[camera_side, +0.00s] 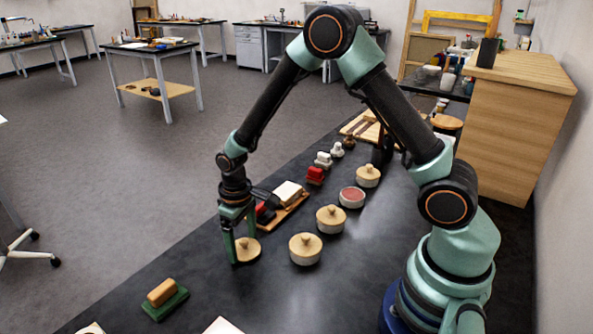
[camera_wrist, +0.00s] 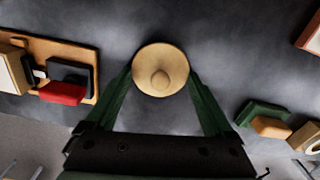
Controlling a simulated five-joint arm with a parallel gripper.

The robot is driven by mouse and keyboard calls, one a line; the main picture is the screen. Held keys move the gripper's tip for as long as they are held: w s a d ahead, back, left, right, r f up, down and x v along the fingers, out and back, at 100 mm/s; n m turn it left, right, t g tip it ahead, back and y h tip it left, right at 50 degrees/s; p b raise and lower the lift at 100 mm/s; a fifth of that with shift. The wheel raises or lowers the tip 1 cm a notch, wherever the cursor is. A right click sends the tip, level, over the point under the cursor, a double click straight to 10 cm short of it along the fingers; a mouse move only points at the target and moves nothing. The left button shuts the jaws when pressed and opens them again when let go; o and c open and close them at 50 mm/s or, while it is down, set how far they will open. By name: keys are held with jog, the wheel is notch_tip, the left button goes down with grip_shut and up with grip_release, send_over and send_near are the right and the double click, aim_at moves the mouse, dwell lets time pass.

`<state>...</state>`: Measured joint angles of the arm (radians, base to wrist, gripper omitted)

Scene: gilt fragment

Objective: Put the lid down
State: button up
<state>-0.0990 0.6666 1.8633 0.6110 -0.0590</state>
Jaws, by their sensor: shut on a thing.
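The lid is a round, pale wooden disc with a knob on top (camera_side: 248,250). In the wrist view the lid (camera_wrist: 160,85) is seen from above, between the two green fingers. My gripper (camera_side: 240,246) is shut on the lid by its rim; it also shows in the wrist view (camera_wrist: 160,77). The lid is low, at or just above the dark tabletop; I cannot tell whether it touches. An open pot with a pinkish-red inside (camera_side: 352,196) stands farther back, without a lid.
A lidded pot (camera_side: 306,251) stands right of the lid, with another (camera_side: 331,220) behind it and one more (camera_side: 368,176) farther back. A wooden tray (camera_wrist: 95,60) holds red and black items. A green block with a wooden handle (camera_side: 165,300) lies at front left.

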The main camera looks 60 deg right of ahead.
aim_at(243, 239)
jog(key=o, duration=1)
jog(key=shift+f, duration=0.1)
jog(key=shift+o, duration=0.2)
notch_tip(243, 239, up, 13)
jog(key=s+d+r+m+t, duration=0.1)
jog(key=s+d+r+t, duration=0.1)
jog(key=s+r, duration=0.4)
jog(key=s+d+r+t, duration=0.2)
jog(key=s+r+t, duration=0.1)
jog(key=s+r, duration=0.2)
jog(key=shift+s+r+m+t, duration=0.3)
jog(key=shift+s+r+m, duration=0.1)
jog(key=shift+s, duration=0.3)
